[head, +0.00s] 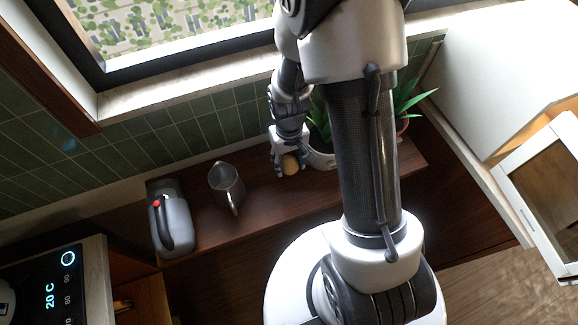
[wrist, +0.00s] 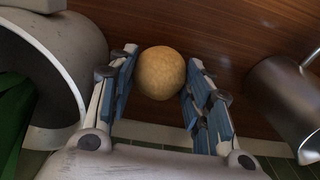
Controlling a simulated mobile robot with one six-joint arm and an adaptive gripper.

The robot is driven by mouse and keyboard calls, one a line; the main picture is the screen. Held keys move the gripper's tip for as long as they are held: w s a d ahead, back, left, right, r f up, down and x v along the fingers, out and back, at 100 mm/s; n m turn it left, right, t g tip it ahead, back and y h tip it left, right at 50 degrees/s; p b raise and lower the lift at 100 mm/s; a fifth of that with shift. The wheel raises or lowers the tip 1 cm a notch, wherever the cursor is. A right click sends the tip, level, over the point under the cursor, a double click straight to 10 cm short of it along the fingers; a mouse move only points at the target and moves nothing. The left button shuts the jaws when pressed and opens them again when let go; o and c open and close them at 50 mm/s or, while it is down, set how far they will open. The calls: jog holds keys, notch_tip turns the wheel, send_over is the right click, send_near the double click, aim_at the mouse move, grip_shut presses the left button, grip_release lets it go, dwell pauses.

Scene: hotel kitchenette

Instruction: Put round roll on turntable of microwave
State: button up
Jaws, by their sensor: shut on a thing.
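The round roll (head: 291,165) is a small golden-brown ball over the dark wooden shelf, between a pitcher and a potted plant. My gripper (head: 288,162) is shut on it, with one finger on each side. In the wrist view the roll (wrist: 161,73) sits between the blue-padded fingertips. I cannot tell whether it still touches the wood. A white box-like unit (head: 500,65) at the right, with a framed glass door (head: 548,185), may be the microwave. Its inside and any turntable are hidden.
A metal pitcher (head: 226,186) and a grey kettle (head: 172,222) stand left on the wooden shelf (head: 260,215). A tiled wall is behind.

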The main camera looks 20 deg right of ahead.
aim_at(289, 167)
jog(key=shift+f+b, duration=0.3)
jog(key=shift+f, duration=1.2)
jog(key=shift+f, duration=0.1)
jog(key=shift+f, duration=0.2)
jog(key=o, duration=0.8)
jog(key=shift+r, duration=0.1)
